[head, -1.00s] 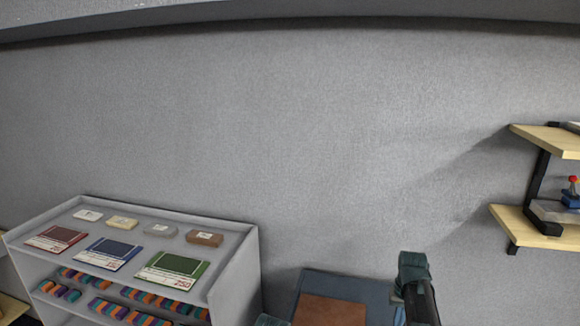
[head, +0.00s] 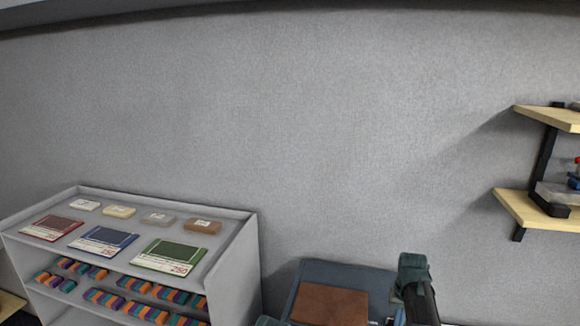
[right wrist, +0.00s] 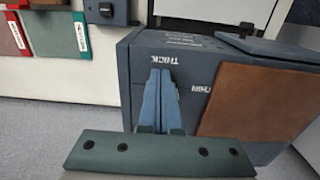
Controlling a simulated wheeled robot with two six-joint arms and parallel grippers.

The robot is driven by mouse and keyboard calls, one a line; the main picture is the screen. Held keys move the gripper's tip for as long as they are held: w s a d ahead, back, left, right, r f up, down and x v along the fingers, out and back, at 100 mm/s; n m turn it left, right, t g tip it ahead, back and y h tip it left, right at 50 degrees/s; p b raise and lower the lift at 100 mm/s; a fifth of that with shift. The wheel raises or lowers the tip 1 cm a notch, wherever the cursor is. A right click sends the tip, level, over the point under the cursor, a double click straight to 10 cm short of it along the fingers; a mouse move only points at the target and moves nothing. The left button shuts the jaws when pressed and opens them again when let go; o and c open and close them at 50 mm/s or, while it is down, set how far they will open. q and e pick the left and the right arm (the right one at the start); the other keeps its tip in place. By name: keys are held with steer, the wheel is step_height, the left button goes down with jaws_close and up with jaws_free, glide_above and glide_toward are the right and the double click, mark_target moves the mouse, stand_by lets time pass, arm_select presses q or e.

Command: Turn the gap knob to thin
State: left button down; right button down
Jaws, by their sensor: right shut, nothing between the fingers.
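A dark blue box-like machine (right wrist: 130,80) with a brown panel (right wrist: 255,98) fills the middle and right of the right wrist view. Its face carries upside-down white lettering that seems to read THICK, and more lettering partly cut off by the panel. My right gripper (right wrist: 161,78) is shut and empty, its blue fingers in front of or against this face; I cannot tell if they touch. No knob can be made out; the fingers may hide it. In the head view the machine (head: 345,272) stands at the bottom, beside my right arm.
A grey shelf unit (head: 240,228) with cards, small blocks and coloured pieces stands at the left of the head view. Wooden wall shelves (head: 535,212) are at the right. Red and green booklets (right wrist: 55,35) hang at the wrist view's upper left.

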steer(key=shift+w, duration=0.3)
stand_by(0.4)
steer(key=shift+s, duration=0.2)
steer(key=shift+s, duration=0.2)
step_height(320, 180, up, 6)
steer(key=p, duration=0.6)
